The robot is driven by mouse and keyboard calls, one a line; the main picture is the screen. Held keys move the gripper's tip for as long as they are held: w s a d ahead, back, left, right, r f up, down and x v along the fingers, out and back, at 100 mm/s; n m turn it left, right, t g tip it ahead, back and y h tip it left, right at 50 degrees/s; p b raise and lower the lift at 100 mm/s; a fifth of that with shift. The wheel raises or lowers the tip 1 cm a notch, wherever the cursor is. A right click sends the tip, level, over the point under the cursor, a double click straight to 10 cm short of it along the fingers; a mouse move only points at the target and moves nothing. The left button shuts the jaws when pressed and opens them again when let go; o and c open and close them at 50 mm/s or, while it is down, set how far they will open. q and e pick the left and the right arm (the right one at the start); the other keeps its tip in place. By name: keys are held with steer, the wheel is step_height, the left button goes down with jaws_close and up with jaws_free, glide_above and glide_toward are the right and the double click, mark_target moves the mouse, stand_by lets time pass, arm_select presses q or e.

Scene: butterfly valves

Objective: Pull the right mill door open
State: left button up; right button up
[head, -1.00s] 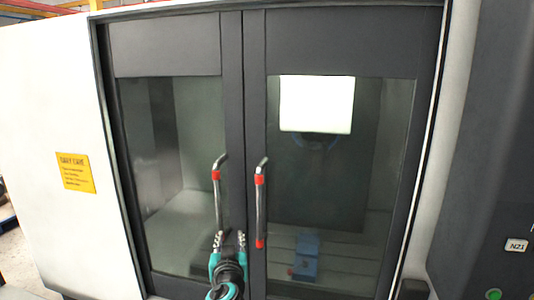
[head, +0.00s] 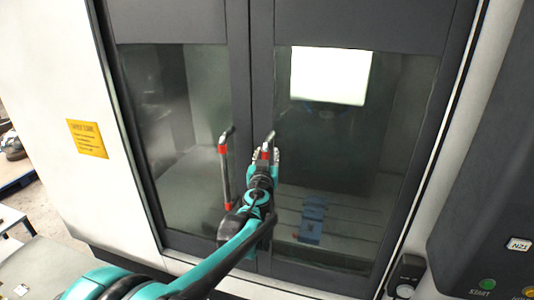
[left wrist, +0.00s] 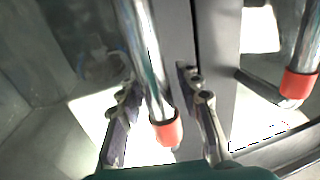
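The right mill door (head: 360,190) is dark-framed with a large window and stands closed against the left door (head: 175,150). Its metal handle with red ends (head: 270,138) is mostly hidden behind my left gripper (head: 266,156) in the head view. In the left wrist view, the right door handle (left wrist: 148,60) passes between the two spread fingers of my left gripper (left wrist: 158,84), with gaps visible beside it. The left door handle (head: 224,170) stands free just to the left; it also shows at the right edge of the wrist view (left wrist: 304,45). My right gripper is out of view.
A control panel (head: 490,200) stands at the right, close to the door frame. A yellow notice (head: 87,138) is on the white wall at left. A blue vise-like block (head: 312,215) is inside, behind the glass. A grey table (head: 40,270) is at lower left.

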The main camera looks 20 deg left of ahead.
mark_target(407, 175)
arm_select(q)
steer(key=shift+r, duration=0.1)
jaws_close()
stand_by(0.3)
steer(key=shift+d, duration=0.55)
steer(key=shift+s+d+b, duration=0.25)
steer(key=shift+d+b, duration=0.25)
steer(key=shift+d, duration=6.45)
steer(key=shift+s+d+b, duration=0.2)
steer(key=shift+d+b, duration=0.25)
steer(key=shift+d, duration=6.45)
steer(key=shift+s+d+b, duration=0.25)
steer(key=shift+d+b, duration=0.25)
steer(key=shift+d, duration=6.45)
jaws_free()
